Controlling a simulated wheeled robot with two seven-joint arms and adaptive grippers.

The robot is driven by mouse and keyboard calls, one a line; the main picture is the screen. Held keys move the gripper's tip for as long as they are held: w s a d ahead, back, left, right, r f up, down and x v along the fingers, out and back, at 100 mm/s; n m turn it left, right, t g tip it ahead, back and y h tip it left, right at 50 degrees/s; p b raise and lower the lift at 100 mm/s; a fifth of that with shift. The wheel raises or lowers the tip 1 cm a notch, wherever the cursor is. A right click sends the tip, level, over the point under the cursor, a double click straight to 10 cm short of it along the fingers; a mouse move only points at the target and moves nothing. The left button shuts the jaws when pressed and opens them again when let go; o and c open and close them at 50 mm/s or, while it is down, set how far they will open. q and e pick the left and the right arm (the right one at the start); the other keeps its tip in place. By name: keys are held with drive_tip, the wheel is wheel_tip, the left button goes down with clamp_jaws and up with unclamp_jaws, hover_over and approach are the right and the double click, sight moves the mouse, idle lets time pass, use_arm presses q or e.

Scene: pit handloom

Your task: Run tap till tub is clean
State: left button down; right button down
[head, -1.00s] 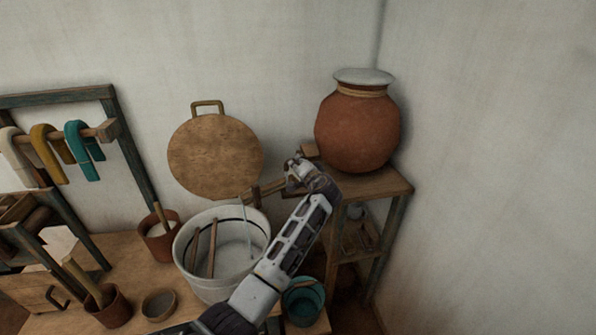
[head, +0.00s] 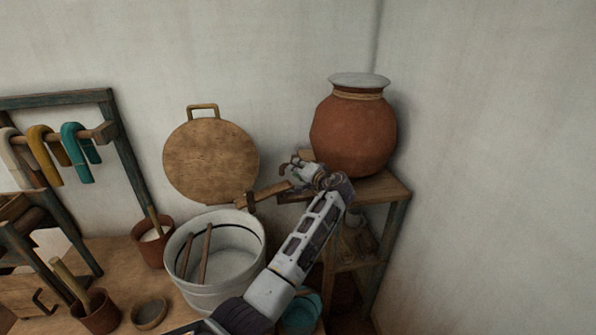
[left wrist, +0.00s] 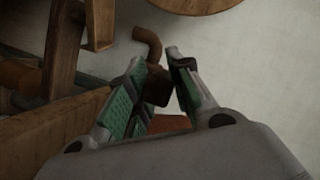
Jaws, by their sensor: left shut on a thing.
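The white tub (head: 190,290) with a dark band inside stands on the wooden bench, two wooden sticks in it. Its inside looks pale grey; whether it is clean I cannot tell. A wooden spout (head: 265,193) reaches from the shelf toward the tub's back rim, with no stream visible. My left gripper (head: 296,172) is at the spout's shelf end, before the clay pot (head: 352,135). In the left wrist view, its green-padded fingers (left wrist: 160,85) are around a brown tap piece with a curved end (left wrist: 149,42). The fingers partly hide it. My right gripper is out of view.
A round wooden lid (head: 211,160) leans on the wall behind the tub. Small clay pots (head: 150,252) and a bowl (head: 149,313) stand left of it. A teal bucket (head: 301,312) is below, partly behind my arm. The right wall is bare.

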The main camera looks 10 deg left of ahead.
use_arm(q)
drive_tip(key=shift+f, duration=0.1)
drive_tip(key=c, duration=1.3)
unclamp_jaws()
drive_tip(key=shift+d, duration=0.1)
wheel_tip(320, 180, up, 9)
drive_tip(key=shift+r, duration=0.2)
drive_tip(key=shift+s+r, duration=0.2)
drive_tip(key=shift+r, duration=0.1)
drive_tip(key=shift+w, duration=0.35)
drive_tip(key=shift+s+r, duration=0.1)
